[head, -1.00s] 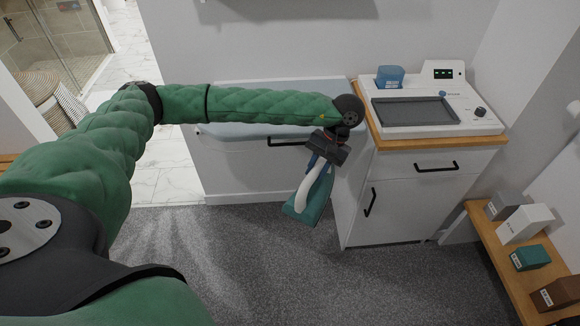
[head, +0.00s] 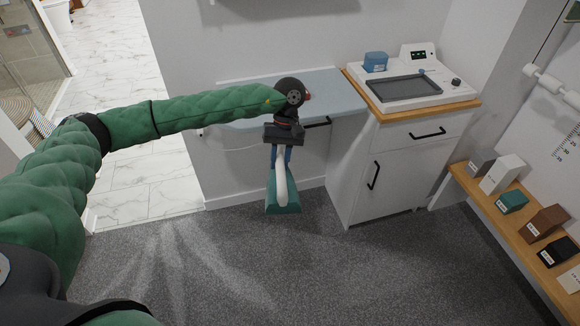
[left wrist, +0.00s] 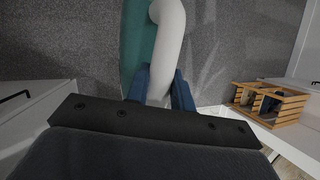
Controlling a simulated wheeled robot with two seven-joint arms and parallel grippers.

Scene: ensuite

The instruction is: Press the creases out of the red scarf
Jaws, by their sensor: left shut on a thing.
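My left gripper (head: 281,158) is shut on the white handle of an iron with a teal body (head: 284,206). The iron hangs below the gripper, in front of the wall-side board and above the grey carpet. In the left wrist view the blue fingers (left wrist: 160,88) stand on both sides of the white handle (left wrist: 170,45), with the teal body (left wrist: 136,45) beside it. A pale blue ironing board (head: 335,92) lies behind my forearm, which hides part of it. My right gripper is not in view.
A white cabinet (head: 385,170) with a wooden top stands right of the board. It carries a white device with a dark tray (head: 403,88) and a blue container (head: 376,62). A wooden shelf (head: 490,208) with several small boxes is at the right. The carpet (head: 350,270) is clear.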

